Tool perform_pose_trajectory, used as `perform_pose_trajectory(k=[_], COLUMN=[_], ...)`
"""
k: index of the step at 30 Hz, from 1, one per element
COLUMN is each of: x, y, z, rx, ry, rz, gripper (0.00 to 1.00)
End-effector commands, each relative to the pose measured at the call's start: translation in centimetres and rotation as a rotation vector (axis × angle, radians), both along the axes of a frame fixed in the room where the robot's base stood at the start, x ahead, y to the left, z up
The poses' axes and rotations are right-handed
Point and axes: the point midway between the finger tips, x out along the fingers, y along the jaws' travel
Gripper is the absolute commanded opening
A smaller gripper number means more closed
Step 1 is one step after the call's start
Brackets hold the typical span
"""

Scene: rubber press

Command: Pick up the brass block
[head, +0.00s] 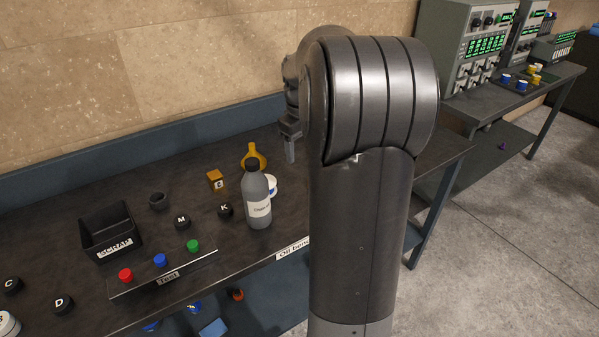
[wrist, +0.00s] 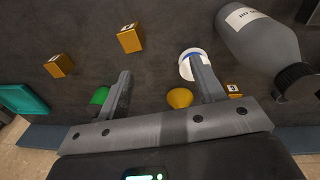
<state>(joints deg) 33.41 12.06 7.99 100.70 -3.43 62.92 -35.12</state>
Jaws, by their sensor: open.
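In the head view a brass-coloured block (head: 216,181) with a dark letter on a pale label sits on the dark bench, left of the yellow oil can. My gripper (head: 290,150) is over the back of the bench, to the right of that block, partly hidden by my arm. In the wrist view my gripper (wrist: 162,88) is open, with no block between its fingers. Several similar labelled blocks show there: one at the left (wrist: 59,66), one at top centre (wrist: 130,38) and one (wrist: 233,90) beside the right finger. I cannot tell which is brass.
A grey bottle (head: 257,197) stands in front of the yellow oil can (head: 253,160). A white-and-blue round item (head: 271,186) is beside it. A scrap bin (head: 110,232), a dark cup (head: 157,201), black knobs and a button panel (head: 165,272) are farther left.

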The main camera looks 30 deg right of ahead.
Motion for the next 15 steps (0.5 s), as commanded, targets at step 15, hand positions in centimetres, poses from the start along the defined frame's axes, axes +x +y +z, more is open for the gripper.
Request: perform_pose_trajectory(k=[15], x=[1.7], y=[-7.2], z=[-6.5], rx=[0.058], ry=[0.064], rz=[0.03], gripper=[0.62])
